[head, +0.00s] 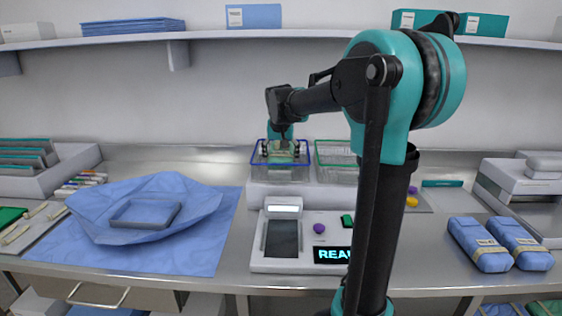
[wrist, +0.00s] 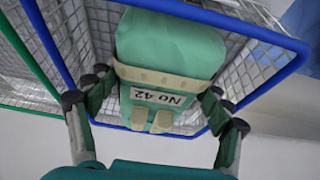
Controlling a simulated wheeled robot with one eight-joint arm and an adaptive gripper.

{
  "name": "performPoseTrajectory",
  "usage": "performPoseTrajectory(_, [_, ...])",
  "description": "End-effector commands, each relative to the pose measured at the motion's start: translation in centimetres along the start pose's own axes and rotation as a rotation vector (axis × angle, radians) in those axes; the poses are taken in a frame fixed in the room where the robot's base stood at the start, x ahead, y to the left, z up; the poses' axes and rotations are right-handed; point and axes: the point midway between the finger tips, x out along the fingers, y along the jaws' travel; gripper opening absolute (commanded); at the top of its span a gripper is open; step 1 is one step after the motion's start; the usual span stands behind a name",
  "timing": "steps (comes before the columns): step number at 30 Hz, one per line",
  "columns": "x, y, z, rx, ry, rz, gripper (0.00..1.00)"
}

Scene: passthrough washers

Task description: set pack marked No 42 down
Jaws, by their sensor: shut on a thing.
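The pack marked No 42 (wrist: 170,50) is a green wrapped bundle with a beige tape band and a label reading "No 42" in the wrist view. My gripper (wrist: 155,105) has its fingers on both sides of the pack and is shut on it. The pack is within the outline of the blue-rimmed wire basket (wrist: 263,95). In the head view my gripper (head: 282,150) is over the blue-rimmed basket (head: 280,179), with some green of the pack showing between the fingers. I cannot tell whether the pack touches the basket floor.
A green-rimmed wire basket (head: 337,175) stands close on the right. Both baskets are on a white machine with a lit display (head: 333,255). A blue wrap with a tray (head: 145,214) lies at left. Two blue packs (head: 480,246) lie at right. A shelf (head: 215,35) runs above.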

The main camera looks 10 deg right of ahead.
Motion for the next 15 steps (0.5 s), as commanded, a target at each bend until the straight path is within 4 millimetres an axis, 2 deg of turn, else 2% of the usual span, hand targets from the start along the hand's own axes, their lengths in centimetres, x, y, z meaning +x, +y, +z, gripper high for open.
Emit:
performPoseTrajectory(4, [1.5,0.0,0.6,0.000,0.001,0.000,0.30])
performPoseTrajectory(13, [1.6,0.0,0.7,0.000,0.001,0.000,0.30])
performPoseTrajectory(14, [1.7,0.0,0.7,0.000,0.000,0.000,0.80])
performPoseTrajectory(15, [1.7,0.0,0.7,0.000,0.000,0.000,0.85])
